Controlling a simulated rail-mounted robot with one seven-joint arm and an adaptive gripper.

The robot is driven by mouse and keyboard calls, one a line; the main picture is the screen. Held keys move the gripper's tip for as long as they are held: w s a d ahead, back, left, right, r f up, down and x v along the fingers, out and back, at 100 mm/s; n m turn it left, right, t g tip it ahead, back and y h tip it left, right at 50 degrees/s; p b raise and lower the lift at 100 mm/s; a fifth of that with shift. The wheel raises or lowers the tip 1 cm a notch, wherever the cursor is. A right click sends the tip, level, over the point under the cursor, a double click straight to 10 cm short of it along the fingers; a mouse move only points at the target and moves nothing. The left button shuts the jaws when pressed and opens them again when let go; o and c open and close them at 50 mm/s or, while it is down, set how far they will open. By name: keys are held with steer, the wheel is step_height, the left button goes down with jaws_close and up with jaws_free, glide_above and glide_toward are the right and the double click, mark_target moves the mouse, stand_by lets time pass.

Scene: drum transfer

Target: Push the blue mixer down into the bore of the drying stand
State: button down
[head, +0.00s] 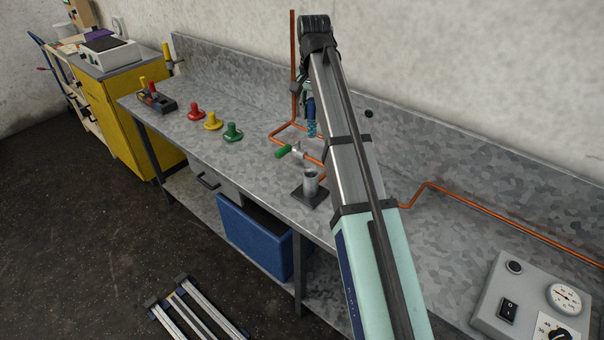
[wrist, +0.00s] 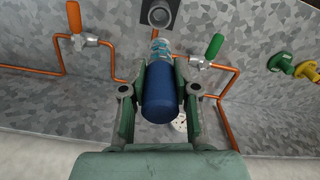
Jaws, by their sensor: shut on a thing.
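The blue mixer (wrist: 160,98) is a dark blue cylinder with a teal-patterned far end. My gripper (wrist: 160,76) is shut on it, with a green finger on each side. In the head view the mixer (head: 311,118) hangs patterned end down below my gripper (head: 308,92), above the bench and partly beside my arm. The drying stand (head: 311,184) is a grey upright cup on a dark square base, nearer the bench's front edge. In the wrist view the stand (wrist: 158,15) shows at the top edge, its round bore open and empty. The mixer is apart from it.
A copper pipe (head: 292,70) with a green-handled valve (head: 284,151) runs close to the stand. Red, yellow and green knobs (head: 213,121) stand along the bench. A control box (head: 535,300) sits at right.

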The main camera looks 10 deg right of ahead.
mark_target(312, 136)
step_height(312, 136, down, 18)
steer(key=p, duration=0.4)
steer(key=shift+f, duration=0.25)
steer(key=c, duration=0.9)
jaws_free()
steer(key=shift+f, duration=0.1)
steer(key=shift+o, duration=0.2)
step_height(312, 136, up, 12)
steer(key=b, duration=0.2)
steer(key=shift+b, duration=0.3)
